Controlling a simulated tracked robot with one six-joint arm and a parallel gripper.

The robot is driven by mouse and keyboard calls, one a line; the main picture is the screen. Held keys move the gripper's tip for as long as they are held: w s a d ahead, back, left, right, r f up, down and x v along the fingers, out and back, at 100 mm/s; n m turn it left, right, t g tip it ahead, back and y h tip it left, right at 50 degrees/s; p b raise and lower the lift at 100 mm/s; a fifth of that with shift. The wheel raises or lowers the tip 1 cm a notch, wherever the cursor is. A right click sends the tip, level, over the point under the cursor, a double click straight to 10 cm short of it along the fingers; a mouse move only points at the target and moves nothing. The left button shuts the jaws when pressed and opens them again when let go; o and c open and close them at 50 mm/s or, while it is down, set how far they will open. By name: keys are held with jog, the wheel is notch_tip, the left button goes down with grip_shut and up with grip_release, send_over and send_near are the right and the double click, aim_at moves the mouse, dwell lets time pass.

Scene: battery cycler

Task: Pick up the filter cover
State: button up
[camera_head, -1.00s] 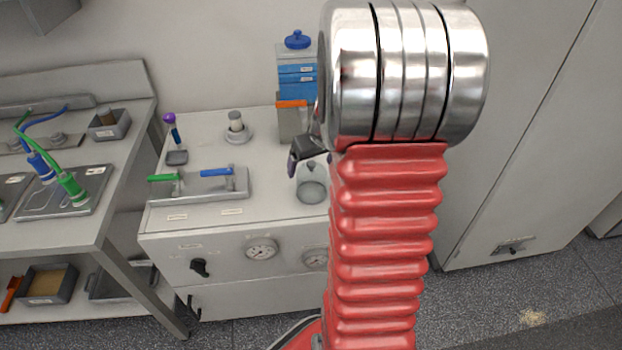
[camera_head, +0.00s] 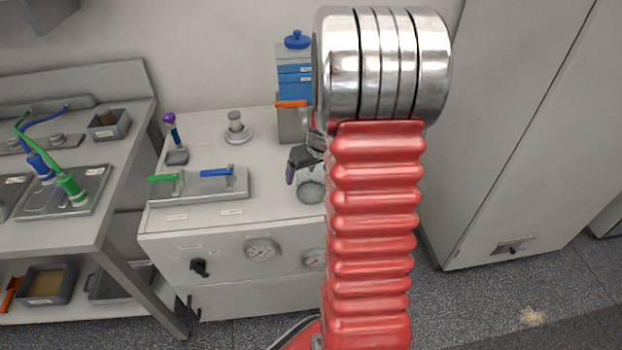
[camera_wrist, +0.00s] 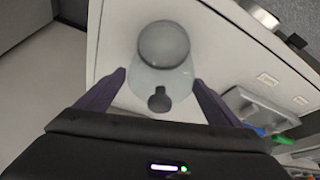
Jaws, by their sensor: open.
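The filter cover appears to be the clear glass dome (camera_head: 311,191) with a knob on top, standing on the bench top at its front right. My red arm partly hides it in the head view. In the wrist view the cover (camera_wrist: 165,76) shows below my gripper, with its dark round knob towards me. My gripper (camera_wrist: 159,79) is open, with one dark finger on each side of the knob and nothing held. In the head view my gripper (camera_head: 296,165) is just above and left of the cover. I cannot tell whether the fingers touch it.
A tray with green and blue handles (camera_head: 200,190) lies left of the cover. A blue-lidded container (camera_head: 295,70) stands at the back. The bench's front edge is close to the cover.

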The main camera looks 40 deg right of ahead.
jog(key=c, duration=0.9)
notch_tip(320, 180, up, 10)
jog(key=shift+r, duration=0.1)
dwell(0.4)
dwell(0.4)
